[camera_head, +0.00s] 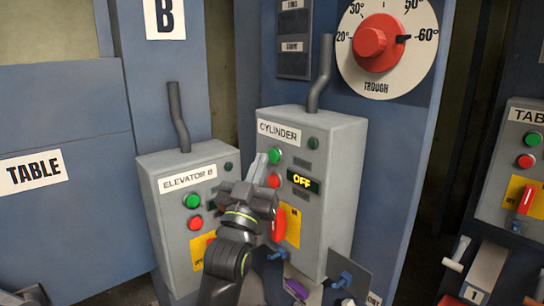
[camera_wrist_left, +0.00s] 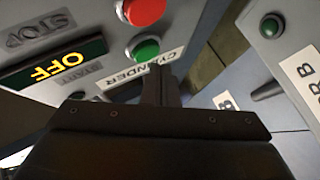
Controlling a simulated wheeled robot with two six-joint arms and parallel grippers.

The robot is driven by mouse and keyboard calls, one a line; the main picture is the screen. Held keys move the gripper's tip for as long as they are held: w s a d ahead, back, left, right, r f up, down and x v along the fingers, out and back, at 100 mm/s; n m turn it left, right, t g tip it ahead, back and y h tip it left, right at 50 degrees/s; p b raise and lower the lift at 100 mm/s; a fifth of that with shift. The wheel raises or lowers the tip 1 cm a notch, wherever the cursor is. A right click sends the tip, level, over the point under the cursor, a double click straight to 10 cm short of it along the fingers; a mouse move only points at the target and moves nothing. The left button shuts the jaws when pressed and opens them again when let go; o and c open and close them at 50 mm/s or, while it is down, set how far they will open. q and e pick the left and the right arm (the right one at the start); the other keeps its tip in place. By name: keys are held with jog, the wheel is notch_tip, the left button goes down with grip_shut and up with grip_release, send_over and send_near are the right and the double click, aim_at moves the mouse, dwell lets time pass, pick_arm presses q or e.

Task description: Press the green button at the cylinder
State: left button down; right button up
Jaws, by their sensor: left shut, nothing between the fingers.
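The grey CYLINDER box (camera_head: 338,165) is at the centre of the head view. Its green button (camera_head: 274,156) is under the name label, above a red button (camera_head: 273,181). A lit display (camera_head: 305,183) reads OFF. My left gripper (camera_head: 262,160) is shut and empty, its fingertips just left of the green button. In the left wrist view, the picture is turned over; the green button (camera_wrist_left: 145,50) is close beyond the shut fingertips (camera_wrist_left: 160,72). Contact cannot be told. My right gripper is not in view.
The ELEVATOR B box (camera_head: 155,200), with its own green (camera_head: 193,201) and red buttons, stands close on the left. A red rotary handle (camera_head: 279,225) is partly behind my left gripper. The red TROUGH dial (camera_head: 376,43) is above. Another control box (camera_head: 515,150) is at right.

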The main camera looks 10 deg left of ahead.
pick_arm(q)
jog(key=shift+w+d, duration=0.15)
jog(key=shift+w, duration=0.05)
jog(key=shift+w+d, duration=0.3)
jog(key=shift+w, duration=0.1)
dwell(0.8)
jog(key=shift+s+a, duration=0.55)
jog(key=shift+s, duration=0.15)
dwell(0.3)
jog(key=s+a, duration=0.1)
jog(key=s, duration=0.1)
jog(key=s+a+p, duration=0.1)
jog(key=s+a, duration=0.1)
dwell(0.4)
jog(key=shift+f, duration=0.15)
dwell(0.3)
